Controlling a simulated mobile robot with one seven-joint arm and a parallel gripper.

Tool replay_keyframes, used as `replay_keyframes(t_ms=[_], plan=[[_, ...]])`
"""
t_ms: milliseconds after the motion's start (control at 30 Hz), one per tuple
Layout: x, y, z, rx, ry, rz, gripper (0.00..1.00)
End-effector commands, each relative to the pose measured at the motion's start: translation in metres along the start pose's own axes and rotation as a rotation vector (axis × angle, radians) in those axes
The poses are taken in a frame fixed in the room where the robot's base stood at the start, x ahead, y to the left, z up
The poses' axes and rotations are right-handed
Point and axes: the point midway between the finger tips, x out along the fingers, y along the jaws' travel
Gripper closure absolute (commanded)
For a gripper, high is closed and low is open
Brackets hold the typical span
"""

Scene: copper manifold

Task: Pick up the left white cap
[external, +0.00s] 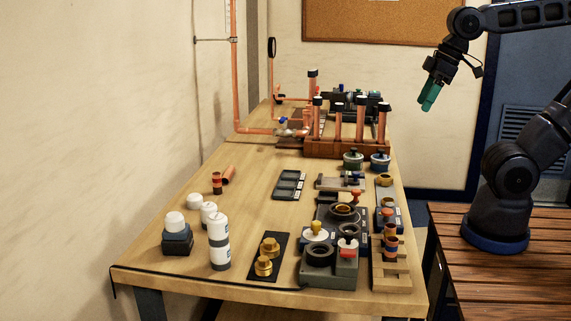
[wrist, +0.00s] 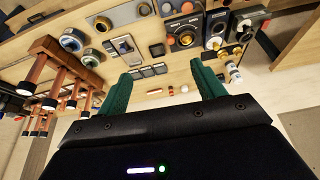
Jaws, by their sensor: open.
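My gripper (external: 430,96) is raised in the air at the upper right, right of the table and well away from its parts. In the wrist view my gripper (wrist: 162,85) shows two green fingers spread apart with nothing between them. Copper pipes stand upright in a wooden rack (external: 345,149), topped with dark caps that have pale bands; the leftmost cap (external: 313,73) is the highest. In the wrist view the pipes are at the left, with white showing at some ends (wrist: 26,88). Low white pieces (external: 194,197) are at the table's left. Which one is the left white cap, I cannot tell.
A white bottle (external: 219,243), a dark block (external: 177,241) with a white top, brass fittings (external: 264,265) and grey fixtures (external: 319,278) crowd the near table. The wooden table (external: 245,183) is bare around its middle. The wall is at the left.

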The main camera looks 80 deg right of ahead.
Motion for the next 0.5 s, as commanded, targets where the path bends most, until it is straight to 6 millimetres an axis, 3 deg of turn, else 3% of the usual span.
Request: replay_keyframes(t_ms=[233, 500], plan=[[-0.002, 0.0, -0.067, 0.144, -0.048, 0.013, 0.32], [0.011, -0.003, -0.145, 0.318, -0.094, 0.047, 0.32]])
